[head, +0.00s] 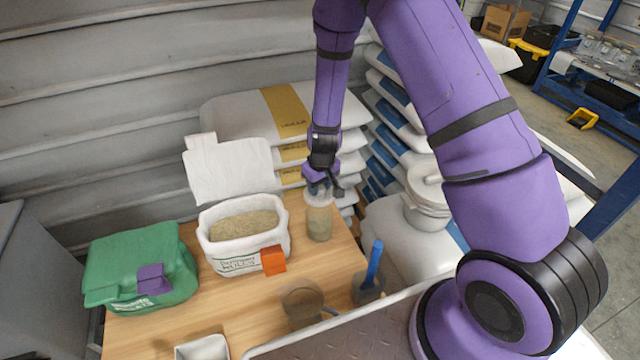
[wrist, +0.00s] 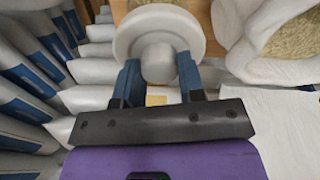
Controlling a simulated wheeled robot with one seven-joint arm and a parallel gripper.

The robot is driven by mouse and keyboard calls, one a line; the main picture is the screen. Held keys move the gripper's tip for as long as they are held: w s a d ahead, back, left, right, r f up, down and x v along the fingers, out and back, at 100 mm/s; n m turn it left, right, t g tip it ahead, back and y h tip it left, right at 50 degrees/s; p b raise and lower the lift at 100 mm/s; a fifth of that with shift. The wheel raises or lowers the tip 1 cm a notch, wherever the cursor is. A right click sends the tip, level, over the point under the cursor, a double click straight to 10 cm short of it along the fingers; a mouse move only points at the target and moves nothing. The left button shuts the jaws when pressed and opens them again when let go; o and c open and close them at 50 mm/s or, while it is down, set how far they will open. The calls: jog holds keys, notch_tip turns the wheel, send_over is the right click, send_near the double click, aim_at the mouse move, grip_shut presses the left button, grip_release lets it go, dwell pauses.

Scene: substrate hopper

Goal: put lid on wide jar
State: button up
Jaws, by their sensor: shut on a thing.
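My gripper (head: 324,184) is above the back right part of the wooden table. In the wrist view its two blue fingers (wrist: 159,78) are shut on the knob of a round white lid (wrist: 187,35). In the head view the lid (head: 318,198) is partly hidden by the gripper. It is directly over the mouth of a clear jar (head: 319,224) with tan contents, which stands upright on the table. I cannot tell whether the lid rests on the rim or hovers just above it.
Left of the jar stands an open white sack (head: 243,255) with an orange clip (head: 273,260). A green bag (head: 140,268) is farther left. In front are a brown-tinted cup (head: 303,306), a blue-handled tool (head: 374,264) in a container, and a white tray (head: 203,348). Stacked sacks (head: 285,113) are behind.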

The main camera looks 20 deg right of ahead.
aim_at(320, 198)
jog(key=shift+f, duration=2.75)
jog(key=shift+f, duration=0.65)
jog(key=o, duration=1)
jog(key=r, duration=0.3)
jog(key=s+r, duration=0.1)
jog(key=r, duration=0.6)
jog(key=shift+s+d+r, duration=0.15)
jog(key=shift+d+r, duration=0.05)
jog(key=shift+r, duration=0.2)
